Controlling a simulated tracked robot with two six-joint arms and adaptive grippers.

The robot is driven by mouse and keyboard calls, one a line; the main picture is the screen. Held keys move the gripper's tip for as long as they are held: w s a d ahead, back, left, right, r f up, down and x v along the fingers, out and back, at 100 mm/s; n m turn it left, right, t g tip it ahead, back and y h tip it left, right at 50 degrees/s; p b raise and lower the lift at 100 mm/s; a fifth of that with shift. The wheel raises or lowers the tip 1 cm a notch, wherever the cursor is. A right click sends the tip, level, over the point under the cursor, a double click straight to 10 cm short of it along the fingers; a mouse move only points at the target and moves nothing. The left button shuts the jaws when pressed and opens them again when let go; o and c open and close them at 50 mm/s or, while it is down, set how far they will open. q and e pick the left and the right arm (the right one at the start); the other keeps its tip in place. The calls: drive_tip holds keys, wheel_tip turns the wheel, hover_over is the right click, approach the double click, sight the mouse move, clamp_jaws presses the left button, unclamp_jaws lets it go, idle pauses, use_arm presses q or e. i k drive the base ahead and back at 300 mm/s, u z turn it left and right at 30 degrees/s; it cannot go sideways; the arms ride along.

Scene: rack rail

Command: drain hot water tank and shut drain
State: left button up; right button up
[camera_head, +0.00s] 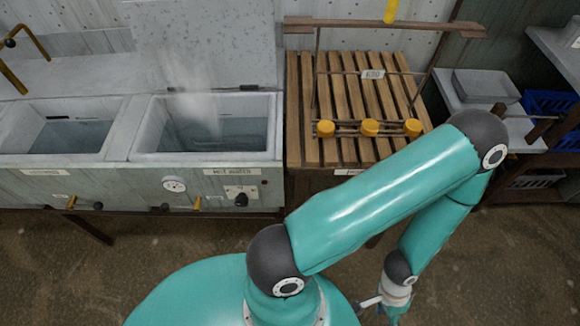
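The hot water tank (145,150) is the right one of two grey basins; its front label looks like "HOT WATER". Its lid (205,45) stands open, and steam rises from the water (215,134) inside. Low on its front is a drain tap with a yellow lever (196,204) beside a dark-ended pipe. I cannot tell from the lever whether it is open, and no outflow is visible. My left gripper is not in view.
The left basin (110,128) also holds water and has a yellow tap lever (71,202). A gauge (174,185) and a control panel (241,193) are on the hot tank's front. A slatted wooden rack (300,100) with yellow knobs stands right. The floor before the tanks is clear.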

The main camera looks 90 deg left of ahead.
sight(165, 208)
drive_tip(key=k, duration=1.65)
drive_tip(key=u, duration=0.45)
drive_tip(key=k, duration=0.95)
drive_tip(key=u, duration=1.05)
drive_tip(key=i, duration=0.4)
drive_tip(key=u, duration=0.1)
drive_tip(key=k, duration=0.4)
drive_tip(key=u, duration=0.05)
